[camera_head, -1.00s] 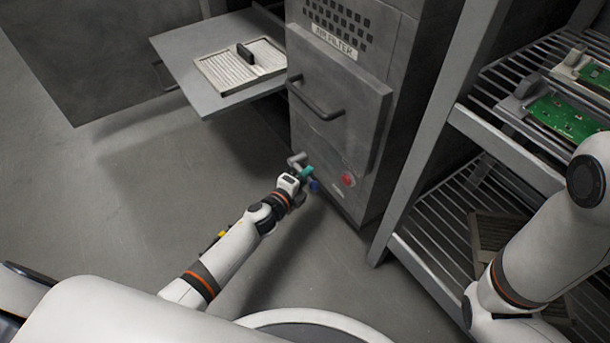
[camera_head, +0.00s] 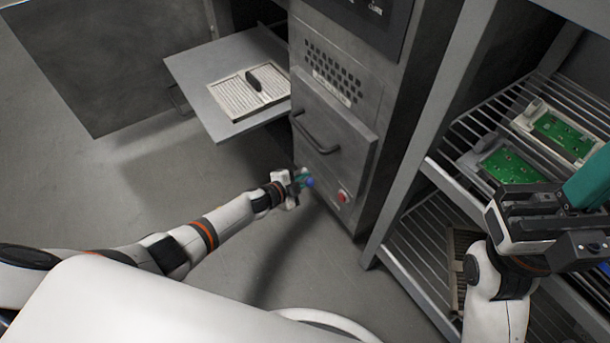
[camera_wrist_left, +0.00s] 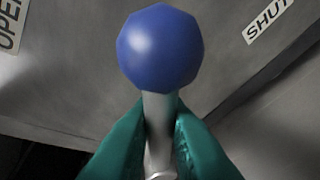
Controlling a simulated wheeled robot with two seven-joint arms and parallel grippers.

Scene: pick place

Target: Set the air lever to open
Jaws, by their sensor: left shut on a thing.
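The air lever has a blue ball knob (camera_wrist_left: 158,48) on a pale shaft (camera_wrist_left: 157,115). In the left wrist view the knob lies between an OPEN label (camera_wrist_left: 10,24) at the upper left and a SHUT label (camera_wrist_left: 268,18) at the upper right. My left gripper (camera_head: 299,178) is at the low front of the grey cabinet (camera_head: 345,100), its teal fingers shut around the shaft just below the knob. In the head view the knob (camera_head: 310,182) shows just right of the fingers; the lever's pivot is hidden. My right gripper (camera_head: 585,185) is at the right edge, partly cut off.
A red button (camera_head: 344,196) is right of the lever, below a door handle (camera_head: 315,135). A shelf (camera_head: 432,168) with green circuit boards (camera_head: 505,165) stands at the right. A filter (camera_head: 240,95) lies on the open flap (camera_head: 195,75). The floor at left is clear.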

